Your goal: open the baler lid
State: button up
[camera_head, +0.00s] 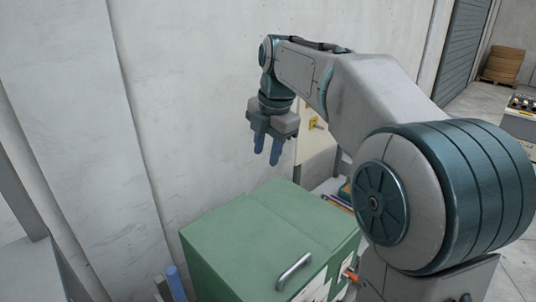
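The green baler (214,265) stands low in the middle of the head view. Its flat green lid (255,232) lies shut on top, with a metal bar handle (294,271) near the front right edge. My gripper (267,157) hangs above and behind the lid, fingers pointing down. Its two blue fingers are apart with a gap between them, and nothing shows in the gap. It touches neither the lid nor the handle. My arm hides part of the area to the right of the baler.
A concrete wall (190,100) rises close behind the baler. A blue post (176,283) stands at its left. A pale cabinet with a yellow part (315,123) is behind my gripper.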

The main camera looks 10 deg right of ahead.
dwell(0.4)
jog(key=s+d+f+m+t+h+b, duration=0.1)
jog(key=s+d+f+m+b, duration=0.2)
jog(key=s+f+m, duration=0.9)
jog(key=s+d+f+m+t+b, duration=0.1)
jog(key=s+d+f+m+b, duration=0.25)
jog(key=s+f+m, duration=0.7)
jog(key=n+g+y+b, duration=0.15)
jog(key=n+b, duration=0.85)
jog(key=n, duration=1.2)
send_near(297, 263)
jog(key=shift+g+h, duration=0.25)
jog(key=f, duration=0.2)
jog(key=w+f, duration=0.1)
jog(key=f, duration=0.2)
jog(key=a+f, duration=0.1)
jog(key=f, duration=0.2)
jog(key=shift+w+a, duration=0.15)
jog(key=shift+w, duration=0.2)
jog(key=shift+r+n, duration=0.1)
jog(key=shift+n, duration=0.15)
grip_shut()
